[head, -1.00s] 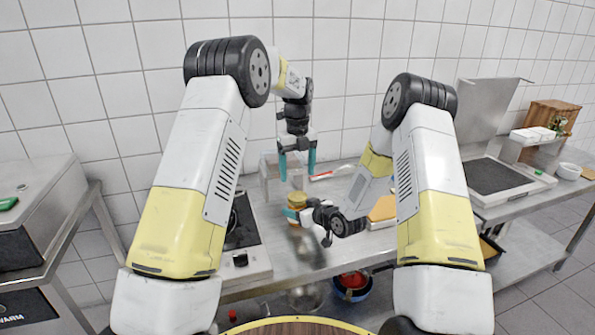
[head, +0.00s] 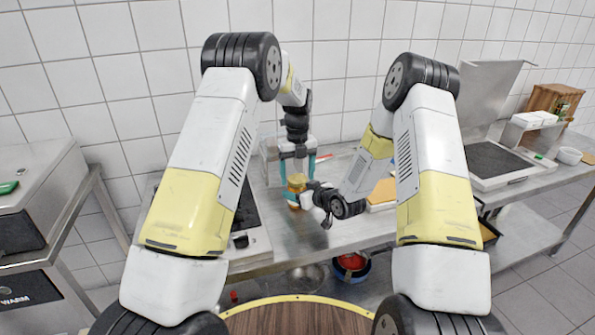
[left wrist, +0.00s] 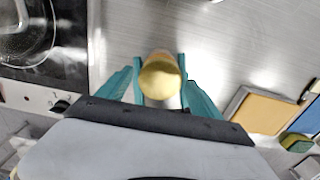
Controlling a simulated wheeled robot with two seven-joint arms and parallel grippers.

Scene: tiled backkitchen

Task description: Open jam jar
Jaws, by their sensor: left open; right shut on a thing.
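The jam jar (head: 294,189), with a gold lid, stands upright at the middle of the steel counter. My right gripper (head: 299,197) reaches it from the right and is shut on its body, partly hiding it. My left gripper (head: 298,172) points down from above, open, with its teal fingers on either side of the lid. In the left wrist view the gold lid (left wrist: 160,78) lies between the two teal fingers of my left gripper (left wrist: 160,82). Whether a finger touches the lid cannot be told.
A black cooktop (head: 247,212) with a knob is left of the jar. An orange cutting board (head: 383,193) lies to the right; a sponge (left wrist: 297,143) shows near it in the left wrist view. A tiled wall (head: 345,60) stands behind. A pot with red contents (head: 351,262) is below the counter.

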